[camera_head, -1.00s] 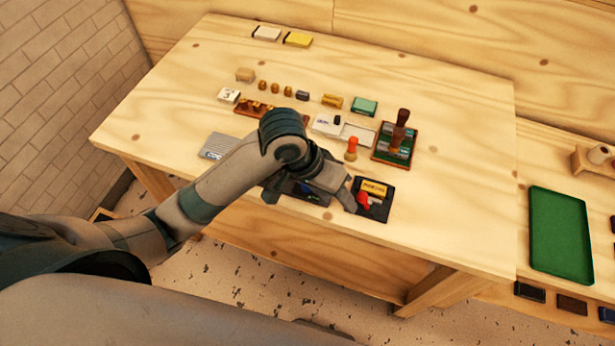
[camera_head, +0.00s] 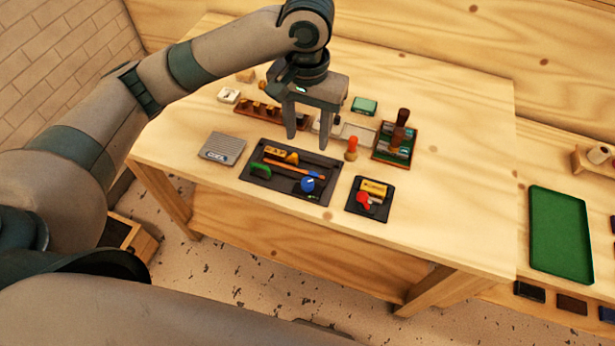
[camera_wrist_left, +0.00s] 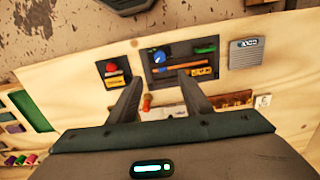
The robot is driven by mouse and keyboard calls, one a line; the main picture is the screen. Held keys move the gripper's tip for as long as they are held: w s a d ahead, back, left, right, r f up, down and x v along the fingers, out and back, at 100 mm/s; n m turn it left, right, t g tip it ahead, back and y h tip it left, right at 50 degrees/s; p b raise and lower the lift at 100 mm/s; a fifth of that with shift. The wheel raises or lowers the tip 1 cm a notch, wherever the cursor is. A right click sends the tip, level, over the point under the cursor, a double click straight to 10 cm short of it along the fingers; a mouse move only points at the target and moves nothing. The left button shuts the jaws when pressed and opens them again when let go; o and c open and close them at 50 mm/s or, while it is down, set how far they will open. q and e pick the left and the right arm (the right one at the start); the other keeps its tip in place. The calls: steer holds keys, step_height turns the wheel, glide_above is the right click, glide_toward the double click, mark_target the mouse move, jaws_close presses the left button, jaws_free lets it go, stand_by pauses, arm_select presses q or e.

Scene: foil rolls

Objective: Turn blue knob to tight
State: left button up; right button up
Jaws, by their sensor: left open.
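The blue knob (camera_head: 307,185) sits on the right part of a dark panel (camera_head: 252,175) near the table's front edge. It also shows in the left wrist view (camera_wrist_left: 158,57). A small light mark shows on the knob; its lettering is too small to read. My left gripper (camera_head: 307,142) is open and empty, fingers pointing down, above the table behind the panel. Its two fingers also show in the left wrist view (camera_wrist_left: 158,92), apart from the knob. My right gripper is not in view.
The panel also bears an orange bar, a green handle (camera_head: 261,170) and a yellow piece. A smaller dark panel with a red knob (camera_head: 363,198) lies to the right. A grey plate (camera_head: 222,148) lies left. An orange-topped peg (camera_head: 352,148) stands behind.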

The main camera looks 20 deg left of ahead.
mark_target(308, 182)
arm_select(q)
steer(key=shift+f, duration=0.1)
step_height(308, 182, down, 17)
steer(key=shift+f+p, duration=0.15)
steer(key=shift+p, duration=0.3)
stand_by(0.7)
steer(key=shift+c, duration=0.4)
steer(key=c, duration=1)
